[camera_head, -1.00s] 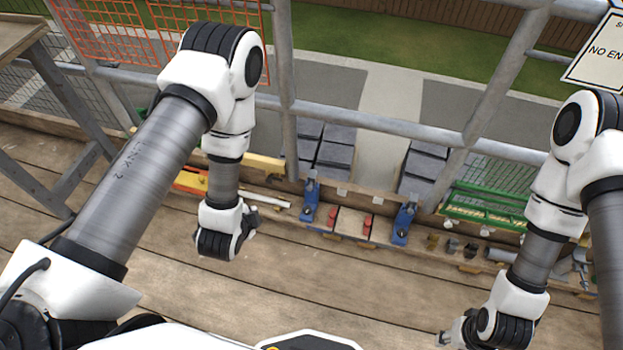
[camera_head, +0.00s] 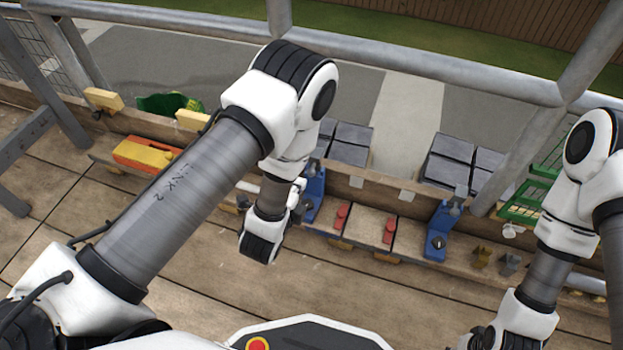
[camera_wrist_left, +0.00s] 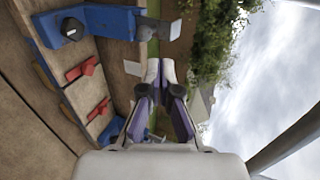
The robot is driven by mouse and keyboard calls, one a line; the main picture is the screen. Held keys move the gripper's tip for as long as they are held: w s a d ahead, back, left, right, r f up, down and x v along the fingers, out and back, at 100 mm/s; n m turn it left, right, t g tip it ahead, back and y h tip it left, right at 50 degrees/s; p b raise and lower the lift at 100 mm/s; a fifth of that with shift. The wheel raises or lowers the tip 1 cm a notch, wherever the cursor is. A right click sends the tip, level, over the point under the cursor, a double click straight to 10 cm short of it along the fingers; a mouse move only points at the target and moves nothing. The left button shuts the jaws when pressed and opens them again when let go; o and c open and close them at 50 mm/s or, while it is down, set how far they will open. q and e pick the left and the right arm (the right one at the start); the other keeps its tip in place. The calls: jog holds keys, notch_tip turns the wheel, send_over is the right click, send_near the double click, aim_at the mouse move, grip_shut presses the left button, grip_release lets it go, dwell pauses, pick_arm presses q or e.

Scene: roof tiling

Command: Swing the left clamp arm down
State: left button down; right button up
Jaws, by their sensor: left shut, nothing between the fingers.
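The left blue clamp (camera_head: 315,192) stands on the plank at the rail, partly hidden by my left wrist. The right blue clamp (camera_head: 437,240) stands further right, its grey arm (camera_head: 460,196) raised. My left gripper (camera_head: 299,192) is beside the left clamp, its fingers small and hard to make out there. In the left wrist view its fingers (camera_wrist_left: 161,72) are shut with nothing between them. A blue clamp (camera_wrist_left: 105,20), apparently the left one, shows at the top, its grey arm (camera_wrist_left: 160,28) pointing up in the scene, apart from the fingertips. My right gripper's fingers are below the frame.
Two red pieces (camera_head: 341,214) (camera_head: 389,231) sit on the boards between the clamps. Stacks of grey tiles (camera_head: 352,140) (camera_head: 463,160) lie beyond the rail (camera_head: 420,70). An orange and yellow box (camera_head: 147,154) stands at the left. The deck in front is clear.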

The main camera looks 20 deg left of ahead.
aim_at(315, 162)
dwell(0.3)
pick_arm(q)
jog(key=b+x, duration=0.4)
jog(key=x, duration=0.5)
jog(key=shift+w+f+b, duration=0.1)
jog(key=shift+f+b, duration=0.05)
jog(key=shift+b, duration=0.15)
jog(key=shift+w, duration=0.4)
